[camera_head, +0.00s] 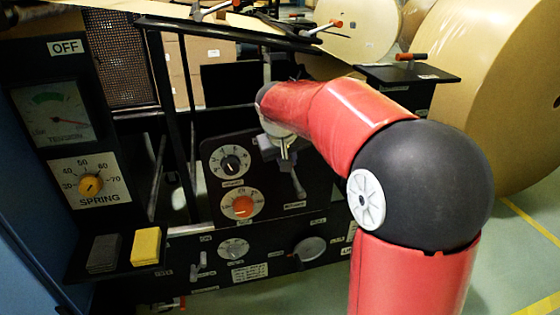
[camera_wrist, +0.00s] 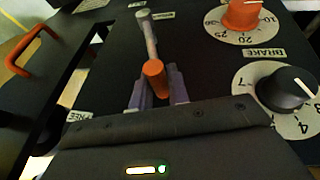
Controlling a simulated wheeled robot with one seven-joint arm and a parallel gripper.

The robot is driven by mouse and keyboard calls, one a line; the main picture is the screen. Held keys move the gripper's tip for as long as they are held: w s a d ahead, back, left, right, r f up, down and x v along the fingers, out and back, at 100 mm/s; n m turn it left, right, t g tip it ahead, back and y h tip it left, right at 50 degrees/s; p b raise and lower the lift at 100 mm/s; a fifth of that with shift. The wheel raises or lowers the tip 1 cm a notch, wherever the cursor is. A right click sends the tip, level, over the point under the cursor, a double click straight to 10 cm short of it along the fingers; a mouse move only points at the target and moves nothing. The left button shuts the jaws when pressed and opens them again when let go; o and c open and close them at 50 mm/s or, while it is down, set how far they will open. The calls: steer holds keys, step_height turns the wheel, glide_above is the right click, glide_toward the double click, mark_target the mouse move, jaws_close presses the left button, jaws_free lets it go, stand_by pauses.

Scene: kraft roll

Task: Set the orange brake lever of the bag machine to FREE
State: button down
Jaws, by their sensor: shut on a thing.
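The brake lever (camera_wrist: 148,38) shows in the wrist view as a grey shaft with an orange end grip. My gripper (camera_wrist: 158,92) is shut on the orange grip, with one finger on each side. The shaft runs from the grip up to its pivot at the picture's top. A FREE label (camera_wrist: 78,116) is on the dark panel, lower left of the grip. In the head view my gripper (camera_head: 285,160) is at the machine's dark panel, partly hidden by my red arm. The orange grip cannot be made out there.
An orange dial (camera_wrist: 243,14) and a black-knobbed dial (camera_wrist: 286,88) sit right of the lever. An orange handle (camera_wrist: 32,52) stands at the left. In the head view, a yellow block (camera_head: 146,246) lies on a ledge and large kraft rolls (camera_head: 490,90) stand at right.

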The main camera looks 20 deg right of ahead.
steer(key=c, duration=1.3)
jaws_free()
steer(key=shift+s, duration=0.1)
steer(key=v, duration=0.7)
steer(key=shift+s+r, duration=0.15)
steer(key=shift+r, duration=0.15)
